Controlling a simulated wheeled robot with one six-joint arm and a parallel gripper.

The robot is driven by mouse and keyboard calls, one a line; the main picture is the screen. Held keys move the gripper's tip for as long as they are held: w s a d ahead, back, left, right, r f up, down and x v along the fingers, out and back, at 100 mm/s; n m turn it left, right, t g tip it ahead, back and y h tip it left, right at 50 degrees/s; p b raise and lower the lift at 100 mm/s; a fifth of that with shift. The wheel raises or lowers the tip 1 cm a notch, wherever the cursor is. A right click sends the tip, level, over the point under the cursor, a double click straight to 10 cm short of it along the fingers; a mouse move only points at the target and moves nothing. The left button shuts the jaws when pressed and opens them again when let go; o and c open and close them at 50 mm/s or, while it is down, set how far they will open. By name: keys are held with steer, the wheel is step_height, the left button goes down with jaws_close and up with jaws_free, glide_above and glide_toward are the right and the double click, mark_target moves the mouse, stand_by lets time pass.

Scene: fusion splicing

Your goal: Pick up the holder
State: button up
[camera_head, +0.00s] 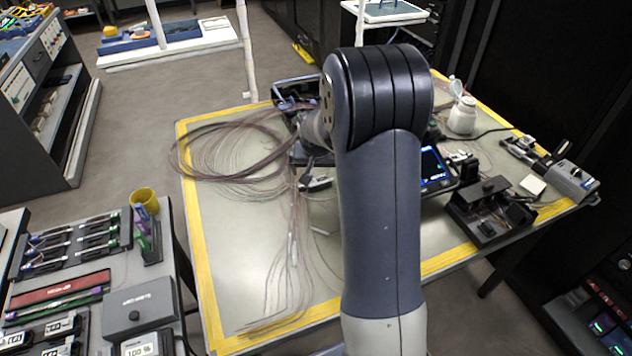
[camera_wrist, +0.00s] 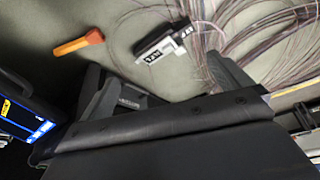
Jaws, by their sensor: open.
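The holder (camera_wrist: 163,46), a small block with black and pale parts and white labels, lies on the table among thin fibres in the wrist view. A small dark block that looks like the holder (camera_head: 316,183) shows in the head view, left of my arm. My gripper (camera_wrist: 154,70) is open and empty, its two dark fingers spread on either side below the holder in the wrist view. The holder appears apart from the fingers, but the height gap cannot be told. My arm hides much of the gripper in the head view.
Loose fibre coils (camera_head: 235,152) cover the table's left part. An orange-handled tool (camera_wrist: 80,43) lies left of the holder. A screened device (camera_head: 434,168), a white bottle (camera_head: 462,116) and a black unit (camera_head: 490,210) stand to the right.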

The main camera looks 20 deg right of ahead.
mark_target(318, 180)
steer(key=shift+p+x, duration=0.4)
steer(key=shift+x, duration=3.05)
steer(key=shift+s, duration=0.15)
steer(key=shift+c, duration=0.5)
steer(key=c, duration=1)
